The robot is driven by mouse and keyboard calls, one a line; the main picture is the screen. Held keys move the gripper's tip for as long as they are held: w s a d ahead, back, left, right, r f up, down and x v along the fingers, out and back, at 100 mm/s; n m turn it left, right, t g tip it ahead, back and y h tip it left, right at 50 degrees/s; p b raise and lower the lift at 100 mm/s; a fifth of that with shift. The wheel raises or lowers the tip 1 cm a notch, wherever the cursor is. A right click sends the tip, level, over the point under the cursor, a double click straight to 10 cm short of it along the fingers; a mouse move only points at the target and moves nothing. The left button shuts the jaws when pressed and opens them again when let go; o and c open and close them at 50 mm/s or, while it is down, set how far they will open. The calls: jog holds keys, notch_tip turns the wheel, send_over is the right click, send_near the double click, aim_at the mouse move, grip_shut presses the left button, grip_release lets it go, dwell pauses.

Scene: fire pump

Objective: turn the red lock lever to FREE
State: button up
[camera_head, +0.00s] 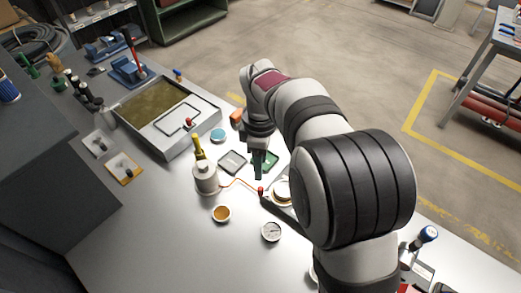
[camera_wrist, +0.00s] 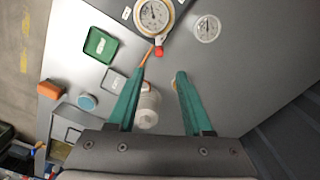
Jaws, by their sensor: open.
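My gripper (camera_head: 258,172) hangs above the bench in the middle of the head view. In the wrist view its two teal fingers (camera_wrist: 161,76) are apart with nothing between their tips. A small red knob (camera_head: 260,190) sits beside the round gauge, close to the fingers in the picture; it also shows in the wrist view (camera_wrist: 159,51), just beyond the fingertips. A red ball-topped handle (camera_head: 190,122) stands at the tray. I cannot tell which red part is the lock lever, and no FREE marking is readable.
A white cylinder with a yellow handle (camera_head: 205,178) stands left of my gripper, with an orange line running from it toward the red knob. An amber dish (camera_head: 221,213) and a loose gauge (camera_head: 271,232) lie nearer. A metal tray (camera_head: 205,140) is behind. The front left bench is clear.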

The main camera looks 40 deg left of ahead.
notch_tip(320, 180, up, 5)
jog(key=shift+r, duration=0.15)
jog(key=d+r+m, duration=0.3)
jog(key=d+m, duration=0.3)
jog(key=d, duration=0.3)
jog(key=d+r+m, duration=0.2)
jog(key=d+m, duration=0.3)
jog(key=d, duration=0.4)
jog(key=s+d+f+m+y, duration=0.1)
jog(key=s+d+f+m, duration=0.3)
jog(key=s+d+m, duration=1)
jog(key=s+m, duration=0.2)
jog(key=m, duration=0.2)
jog(key=shift+d+y, duration=0.4)
